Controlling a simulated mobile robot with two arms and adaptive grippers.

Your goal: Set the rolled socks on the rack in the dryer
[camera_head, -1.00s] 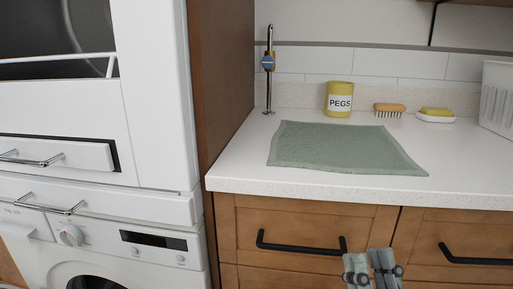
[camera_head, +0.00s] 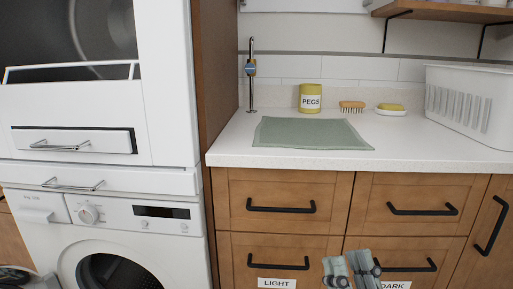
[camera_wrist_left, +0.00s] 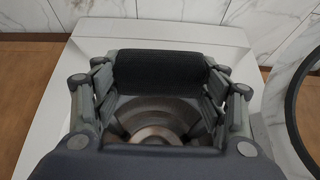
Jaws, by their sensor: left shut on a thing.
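My left gripper (camera_wrist_left: 158,105) shows only in the left wrist view, shut on dark, ribbed rolled socks (camera_wrist_left: 158,70). Beyond its fingers is a round hollow with metallic rings in a white surface; I cannot tell which machine this is. In the head view, the upper white machine (camera_head: 165,90) at the left, seemingly the dryer, has a dark opening at its top left. A white bar, perhaps the rack (camera_head: 70,67), crosses that opening. My right gripper (camera_head: 351,265) is low in front of the drawers, away from the socks. Its jaw gap is unclear.
A lower machine (camera_head: 180,245) with a round dark window stands under the upper one. The counter (camera_head: 225,150) holds a green mat (camera_head: 310,132), a pegs tin (camera_head: 310,98), brushes or soap and a white basket (camera_head: 470,95). A dark ring (camera_wrist_left: 300,110) is at the right of the wrist view.

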